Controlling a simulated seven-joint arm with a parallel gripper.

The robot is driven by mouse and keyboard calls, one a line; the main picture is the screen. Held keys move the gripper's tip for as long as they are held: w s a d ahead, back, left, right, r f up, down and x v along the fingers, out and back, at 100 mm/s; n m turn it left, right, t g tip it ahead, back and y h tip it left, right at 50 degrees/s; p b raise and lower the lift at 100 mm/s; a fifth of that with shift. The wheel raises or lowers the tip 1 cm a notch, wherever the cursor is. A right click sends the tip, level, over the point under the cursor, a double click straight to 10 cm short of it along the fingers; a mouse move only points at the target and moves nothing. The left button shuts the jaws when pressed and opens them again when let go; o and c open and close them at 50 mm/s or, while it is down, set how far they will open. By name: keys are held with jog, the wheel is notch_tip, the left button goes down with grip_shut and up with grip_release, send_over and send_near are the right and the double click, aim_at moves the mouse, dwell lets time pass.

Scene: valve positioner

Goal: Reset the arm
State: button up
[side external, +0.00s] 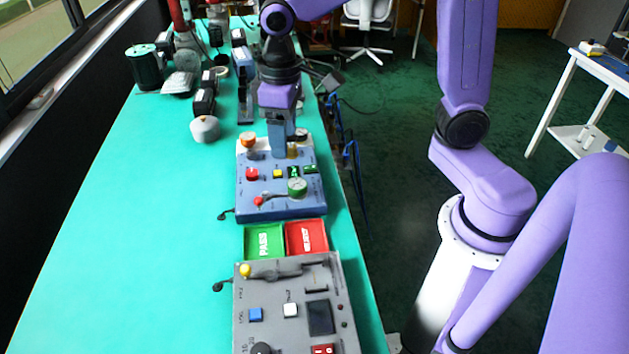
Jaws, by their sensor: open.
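My gripper (278,150) points down over the back edge of a blue control box (278,208) on the green table. Its fingers are small and partly hidden in this view, close to a brass-coloured fitting (292,151); I cannot tell if they touch it. No object shows clearly between them.
A green PASS tray (264,241) and a red tray (307,237) lie in front of the blue box, then a grey control box (268,331). A grey round part (205,129) and a dark green spool (144,67) stand further back. The table's left side (130,240) is clear.

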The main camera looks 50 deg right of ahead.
jog(key=s+d+f+n, duration=0.1)
jog(key=s+d+n, duration=0.2)
jog(key=s, duration=0.7)
jog(key=s+d+f+n, duration=0.1)
jog(key=s+d+n, duration=0.2)
jog(key=s, duration=0.7)
jog(key=shift+d+f+n, duration=0.15)
jog(key=shift+d+n, duration=0.05)
jog(key=shift+n, duration=0.4)
jog(key=shift+o, duration=0.3)
jog(key=shift+w, duration=0.1)
